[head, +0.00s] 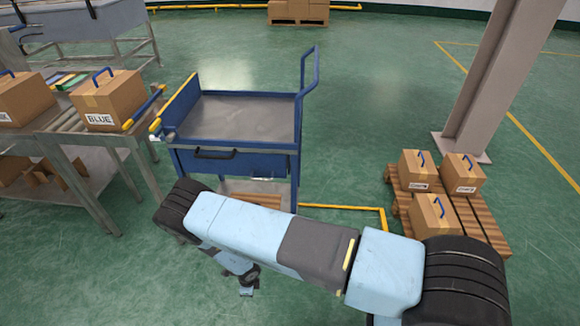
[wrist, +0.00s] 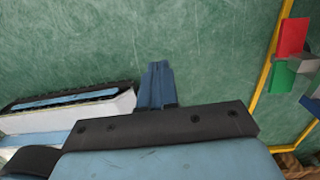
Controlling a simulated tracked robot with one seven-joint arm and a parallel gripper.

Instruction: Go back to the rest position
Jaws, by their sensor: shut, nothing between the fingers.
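My gripper (wrist: 157,84) is shut and empty in the wrist view, with its fingers together over the green floor. In the head view my arm reaches across the lower middle, in front of the blue cart (head: 237,155). The gripper end (head: 246,291) hangs low below the arm, partly hidden behind it. It is apart from the cart and from the boxes.
A bench at left holds a cardboard box labelled BLUE (head: 107,98). Boxes (head: 432,217) stand on a wooden pallet (head: 490,228) at right, near a grey column (head: 497,80). Green floor (head: 390,90) is open behind. Coloured items (wrist: 292,38) show in the wrist view.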

